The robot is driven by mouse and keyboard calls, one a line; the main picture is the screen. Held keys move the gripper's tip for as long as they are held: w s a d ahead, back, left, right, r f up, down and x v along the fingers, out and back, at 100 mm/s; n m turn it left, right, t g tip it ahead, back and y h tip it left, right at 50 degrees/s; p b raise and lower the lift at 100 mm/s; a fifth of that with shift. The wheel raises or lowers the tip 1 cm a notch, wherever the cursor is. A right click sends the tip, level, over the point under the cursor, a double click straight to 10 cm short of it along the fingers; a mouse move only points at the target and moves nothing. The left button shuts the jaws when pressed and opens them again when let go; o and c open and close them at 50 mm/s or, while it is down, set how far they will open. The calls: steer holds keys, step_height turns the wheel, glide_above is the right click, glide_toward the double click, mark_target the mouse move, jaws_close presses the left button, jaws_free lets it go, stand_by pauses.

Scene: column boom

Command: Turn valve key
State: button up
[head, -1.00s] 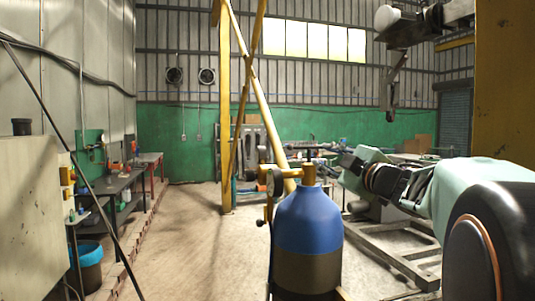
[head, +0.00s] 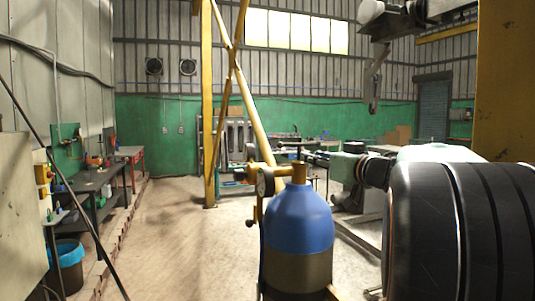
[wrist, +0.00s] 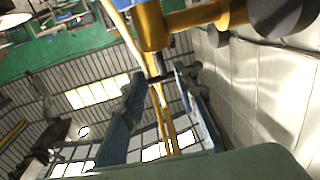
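A gas cylinder (head: 300,222) with a blue top and dark lower body stands upright in front of me in the head view. A brass valve (head: 290,171) sits on top of it, and a dark valve key (head: 298,147) with a thin crossbar rises from it. The valve also shows at the top of the wrist view (wrist: 165,28), with the dark key (wrist: 156,72) projecting from it. My gripper (wrist: 158,76) has its two blue-grey fingers apart, one on each side of the key. Contact with the key cannot be told. In the head view my gripper (head: 314,156) is just right of the key.
A round gauge (head: 265,182) hangs on the valve's left side. A yellow frame (head: 208,110) rises behind the cylinder. A hook (head: 374,85) hangs at upper right. A workbench (head: 90,185) and a blue-lined bin (head: 67,262) stand at left. The floor between is clear.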

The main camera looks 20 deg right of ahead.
mark_target(299, 160)
steer(key=w, duration=0.5)
steer(key=w+a, duration=0.1)
steer(key=w, duration=0.2)
steer(key=shift+a+p, duration=0.1)
steer(key=shift+p, duration=0.25)
jaws_close()
